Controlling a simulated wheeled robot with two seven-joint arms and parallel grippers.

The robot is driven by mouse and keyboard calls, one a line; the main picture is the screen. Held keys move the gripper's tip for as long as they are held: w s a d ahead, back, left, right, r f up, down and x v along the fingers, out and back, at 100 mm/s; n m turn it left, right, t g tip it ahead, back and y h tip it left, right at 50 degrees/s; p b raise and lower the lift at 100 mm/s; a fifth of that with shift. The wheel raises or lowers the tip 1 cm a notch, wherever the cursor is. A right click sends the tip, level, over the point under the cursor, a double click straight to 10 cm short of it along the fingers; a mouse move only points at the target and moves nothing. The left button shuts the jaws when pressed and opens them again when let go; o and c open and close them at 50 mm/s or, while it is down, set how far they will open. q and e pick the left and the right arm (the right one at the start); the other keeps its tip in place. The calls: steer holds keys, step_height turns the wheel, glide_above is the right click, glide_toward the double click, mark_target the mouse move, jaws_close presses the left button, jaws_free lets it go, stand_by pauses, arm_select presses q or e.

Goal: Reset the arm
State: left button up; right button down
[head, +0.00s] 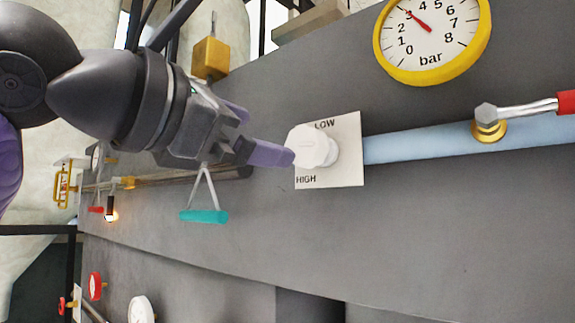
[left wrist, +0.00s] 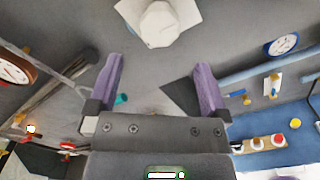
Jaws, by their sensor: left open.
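My left gripper (head: 264,134) reaches in from the left in the head view, with its purple fingers pointing at a white knob (head: 311,147). The knob sits on a white plate (head: 348,167) marked LOW above and HIGH below. One fingertip overlaps the knob's left edge in the picture; I cannot tell whether they touch. In the left wrist view the two fingers (left wrist: 159,62) are wide apart with nothing between them. The knob (left wrist: 160,24) lies beyond the fingertips there, near the top middle. My right gripper is not in view.
A blue pipe (head: 420,143) runs right from the plate to a red-handled valve lever (head: 527,108). A yellow-rimmed bar gauge (head: 431,30) is above. A teal handle (head: 204,216) hangs below my gripper. The grey panel below the knob is clear.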

arm_select(q)
steer(key=shift+s+a, duration=0.35)
steer(key=shift+s, duration=0.2)
